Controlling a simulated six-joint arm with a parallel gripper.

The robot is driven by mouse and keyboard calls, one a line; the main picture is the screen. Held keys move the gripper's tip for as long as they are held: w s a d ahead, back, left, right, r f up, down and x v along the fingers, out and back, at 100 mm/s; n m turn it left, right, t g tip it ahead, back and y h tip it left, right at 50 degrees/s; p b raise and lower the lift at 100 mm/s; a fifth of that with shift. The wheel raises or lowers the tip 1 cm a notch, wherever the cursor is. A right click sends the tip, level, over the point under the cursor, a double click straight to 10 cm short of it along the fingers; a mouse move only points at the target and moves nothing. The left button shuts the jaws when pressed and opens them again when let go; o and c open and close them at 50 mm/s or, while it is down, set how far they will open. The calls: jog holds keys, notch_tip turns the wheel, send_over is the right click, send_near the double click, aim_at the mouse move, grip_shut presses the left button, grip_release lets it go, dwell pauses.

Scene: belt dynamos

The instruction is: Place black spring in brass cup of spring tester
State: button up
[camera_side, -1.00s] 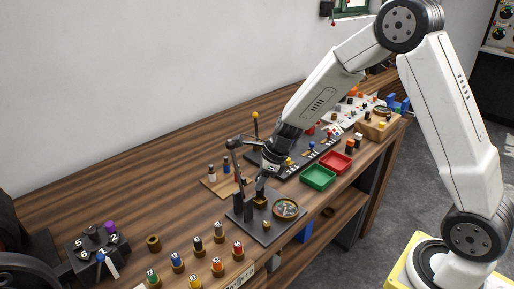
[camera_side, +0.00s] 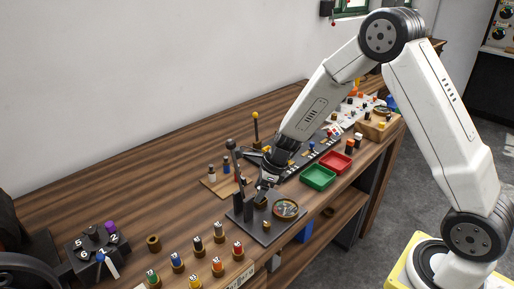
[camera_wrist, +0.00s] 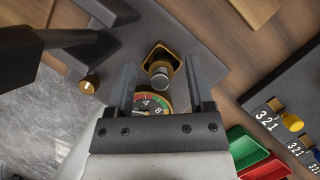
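The spring tester (camera_side: 243,217) is a dark plate with a round dial (camera_side: 286,208), a tall dark lever (camera_side: 234,160) and a small brass cup (camera_side: 260,202). In the wrist view the square brass cup (camera_wrist: 156,52) lies just beyond my fingertips. A short grey-and-dark cylinder (camera_wrist: 160,75), seemingly the black spring, stands at the cup, between my fingers in the picture. Whether it is fully seated is hard to tell. My gripper (camera_wrist: 160,65) is open, with gaps on both sides of the cylinder. In the side view my gripper (camera_side: 265,185) is just above the cup.
Several colour-topped cylinders (camera_side: 197,243) stand along the front edge. A green tray (camera_side: 318,178) and a red tray (camera_side: 337,162) lie to the right. A small board with bottles (camera_side: 222,185) is behind the tester. The table at the back left is clear.

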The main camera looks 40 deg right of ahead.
jog(key=shift+r, duration=0.1)
jog(key=v, duration=1.2)
dwell(0.4)
dwell(0.6)
jog(key=s+a+f+n+h, duration=0.2)
jog(key=s+n, duration=1.2)
jog(key=n, duration=1.3)
jog(key=shift+s+f+g+h, duration=0.3)
jog(key=shift+f+h, duration=0.25)
jog(key=shift+h, duration=0.05)
jog(key=shift+a, duration=0.15)
